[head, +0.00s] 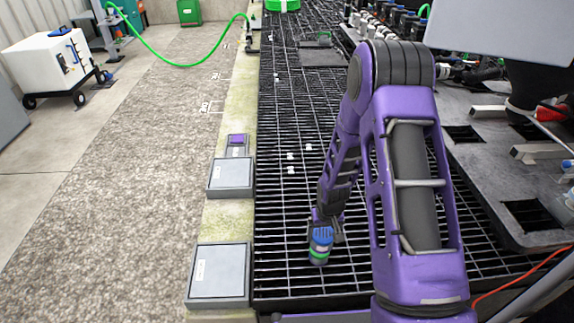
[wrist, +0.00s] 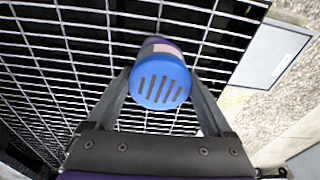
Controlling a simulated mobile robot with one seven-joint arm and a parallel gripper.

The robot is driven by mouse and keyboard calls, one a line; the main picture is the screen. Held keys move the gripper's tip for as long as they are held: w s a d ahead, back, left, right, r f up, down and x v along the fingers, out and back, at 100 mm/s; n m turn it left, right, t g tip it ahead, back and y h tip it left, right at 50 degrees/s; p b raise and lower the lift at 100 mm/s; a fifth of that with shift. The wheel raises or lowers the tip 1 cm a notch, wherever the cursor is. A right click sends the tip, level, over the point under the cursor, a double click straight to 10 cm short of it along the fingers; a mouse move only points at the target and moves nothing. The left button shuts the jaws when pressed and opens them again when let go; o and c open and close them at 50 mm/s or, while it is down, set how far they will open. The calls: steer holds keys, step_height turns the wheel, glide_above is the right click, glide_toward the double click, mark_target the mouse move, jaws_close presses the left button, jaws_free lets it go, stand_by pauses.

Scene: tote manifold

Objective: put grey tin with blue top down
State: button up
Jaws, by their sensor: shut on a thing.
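The tin (head: 320,246) shows a blue top and a green lower band in the head view, over the black grating. In the wrist view its blue slotted top (wrist: 158,82) faces the camera, between the two fingers. My gripper (head: 324,224) is shut on the tin. The tin's far side and base are hidden in the wrist view. I cannot tell whether its base touches the grating (head: 285,265).
Small white pieces (head: 291,157) lie on the grating left of my arm. Grey square plates (head: 220,270) (head: 231,175) line the concrete edge at left. A dark slab with square openings (head: 520,190) stands at right. The grating around the tin is clear.

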steer(key=w+f+n+b, duration=0.1)
steer(key=w+f+b, duration=0.1)
steer(key=w, duration=0.8)
steer(key=w+f+n+b, duration=0.1)
steer(key=w+f+b, duration=0.1)
steer(key=w, duration=0.7)
step_height(320, 180, down, 9)
steer(key=shift+w+d+f+b, duration=0.1)
steer(key=shift+d+f+b, duration=0.1)
steer(key=shift+b, duration=0.3)
steer(key=shift+f, duration=0.2)
steer(key=o, duration=1.4)
steer(key=shift+c, duration=0.2)
steer(key=shift+r, duration=0.1)
